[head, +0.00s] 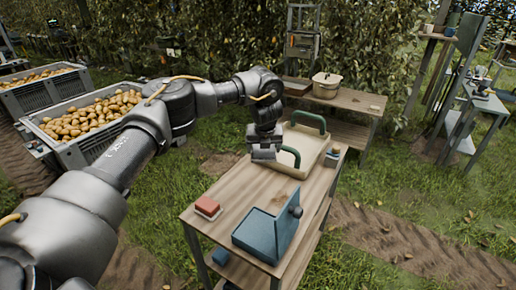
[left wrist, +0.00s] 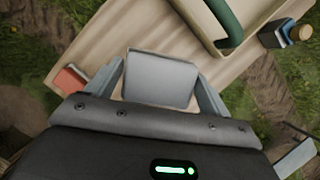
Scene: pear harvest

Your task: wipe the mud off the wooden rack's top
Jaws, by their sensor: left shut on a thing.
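A wooden-topped rack (head: 180,215) with metal legs and a lower shelf stands in front of me; its top also shows in the left wrist view (left wrist: 100,50). A second wooden-topped stand (head: 355,101) is behind it; I cannot tell which one the task means. I cannot make out mud clearly on either top. My left gripper (head: 264,154) is over the front top, left of the cream tray. In the left wrist view it is shut on a flat grey block (left wrist: 160,78) held between its fingers. Whether the block touches the wood is unclear. My right gripper is not in view.
On the front top are a cream tray (head: 318,150) with green handles, a red block (head: 207,206), an open blue box (head: 262,237) and a small blue-topped item (head: 332,158). A lidded pot (head: 327,88) stands on the back stand. Pear crates (head: 85,145) are at left.

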